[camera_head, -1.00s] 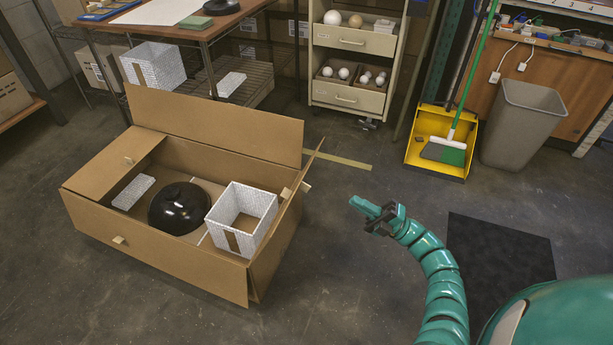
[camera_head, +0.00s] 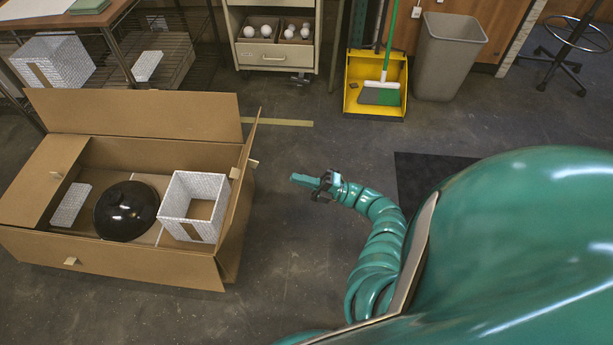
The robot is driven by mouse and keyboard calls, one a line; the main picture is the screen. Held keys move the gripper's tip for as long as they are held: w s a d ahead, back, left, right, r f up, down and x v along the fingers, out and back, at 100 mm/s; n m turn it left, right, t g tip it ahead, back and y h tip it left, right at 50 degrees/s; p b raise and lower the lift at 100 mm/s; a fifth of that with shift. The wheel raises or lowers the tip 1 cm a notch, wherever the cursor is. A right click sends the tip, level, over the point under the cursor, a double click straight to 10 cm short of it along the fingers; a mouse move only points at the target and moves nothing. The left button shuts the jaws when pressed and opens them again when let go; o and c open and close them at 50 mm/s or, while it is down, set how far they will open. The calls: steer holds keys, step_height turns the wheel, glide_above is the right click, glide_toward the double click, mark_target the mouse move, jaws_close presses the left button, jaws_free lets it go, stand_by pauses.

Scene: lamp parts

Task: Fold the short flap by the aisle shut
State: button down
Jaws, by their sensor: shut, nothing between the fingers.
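A large open cardboard box (camera_head: 130,262) stands on the floor at the left. Its short right flap (camera_head: 238,190) is raised at the end nearest my gripper, roughly upright, and not folded over the opening. The opposite short flap (camera_head: 40,180) lies folded inward over the left end. The long back flap (camera_head: 140,115) stands up. My gripper (camera_head: 303,179) is shut and empty, to the right of the raised short flap and clear of it, pointing left toward the box.
Inside the box are a black dome (camera_head: 127,210), a white patterned open shade (camera_head: 180,207) and a white block (camera_head: 70,204). A yellow dustpan (camera_head: 377,85), grey bin (camera_head: 449,55) and drawer cabinet (camera_head: 277,55) stand behind. Bare floor lies between box and gripper.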

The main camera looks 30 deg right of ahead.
steer(key=p+x, duration=0.1)
steer(key=x, duration=0.8)
steer(key=shift+w+a, duration=0.2)
steer(key=shift+a, duration=0.1)
steer(key=shift+r, duration=0.15)
